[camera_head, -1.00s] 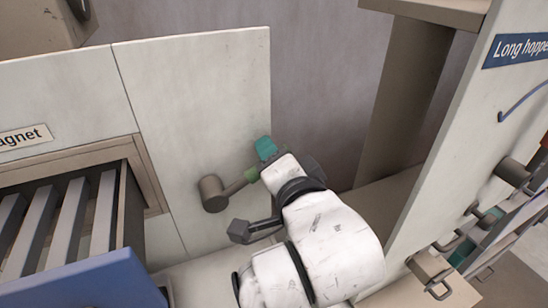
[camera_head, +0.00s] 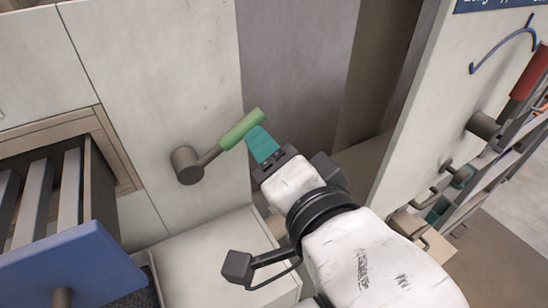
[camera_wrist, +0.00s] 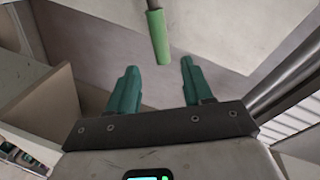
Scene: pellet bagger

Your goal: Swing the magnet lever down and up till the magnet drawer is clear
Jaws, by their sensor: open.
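The magnet lever (camera_head: 208,155) has a round brown hub on the pale panel, and its arm slants up to the right to a green grip (camera_head: 242,129). My gripper (camera_head: 261,140) is at the lower right of the grip in the head view. In the wrist view my gripper (camera_wrist: 158,68) is open, with the end of the green grip (camera_wrist: 158,40) ahead of the gap between the teal fingers; whether they touch it I cannot tell. The magnet drawer (camera_head: 72,268) stands pulled out at the lower left, with a blue front and several grey bars (camera_head: 70,195).
A pale box-like ledge (camera_head: 205,255) lies below the lever. A white panel (camera_head: 450,110) with a blue hook, knobs and a red handle (camera_head: 528,72) stands on the right. An open gap lies behind my arm.

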